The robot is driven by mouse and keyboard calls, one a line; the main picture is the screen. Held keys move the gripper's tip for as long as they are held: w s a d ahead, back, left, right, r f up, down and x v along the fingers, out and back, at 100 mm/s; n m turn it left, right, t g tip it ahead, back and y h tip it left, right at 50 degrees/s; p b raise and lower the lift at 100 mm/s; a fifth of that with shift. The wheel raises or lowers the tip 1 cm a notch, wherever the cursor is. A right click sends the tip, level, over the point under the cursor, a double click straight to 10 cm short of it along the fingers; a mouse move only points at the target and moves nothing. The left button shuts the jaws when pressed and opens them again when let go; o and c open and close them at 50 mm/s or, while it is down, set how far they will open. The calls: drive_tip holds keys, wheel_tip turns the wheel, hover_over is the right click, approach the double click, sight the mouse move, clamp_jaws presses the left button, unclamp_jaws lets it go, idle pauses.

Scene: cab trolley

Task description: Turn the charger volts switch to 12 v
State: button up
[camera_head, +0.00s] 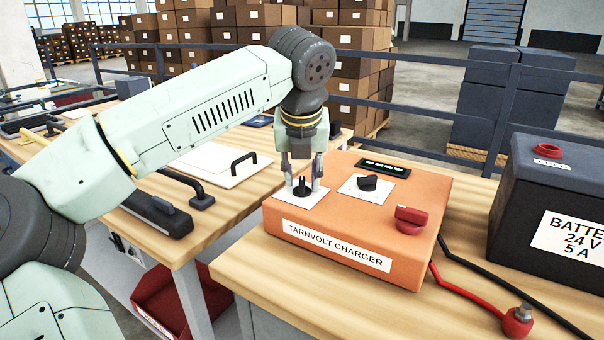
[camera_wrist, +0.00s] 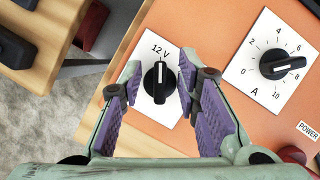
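The orange Tarnvolt charger (camera_head: 335,225) sits on the wooden bench. In the head view the knob (camera_head: 301,188) is under my gripper (camera_head: 303,180). My gripper is open, its purple-padded fingers on either side of the knob with gaps visible.
Beside it are an amps knob (camera_wrist: 287,65) marked 0 to 10, a display (camera_head: 383,167) and a red power switch (camera_head: 410,219). A dark battery (camera_head: 520,190) labelled 24 V, 5 A stands right, with red and black cables nearby. A handled white panel (camera_head: 215,162) lies left.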

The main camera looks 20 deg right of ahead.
drive_tip(key=shift+r, duration=0.1)
drive_tip(key=v, duration=1.1)
drive_tip(key=shift+s+r, duration=0.2)
drive_tip(key=shift+r, duration=0.15)
drive_tip(key=shift+a, duration=0.1)
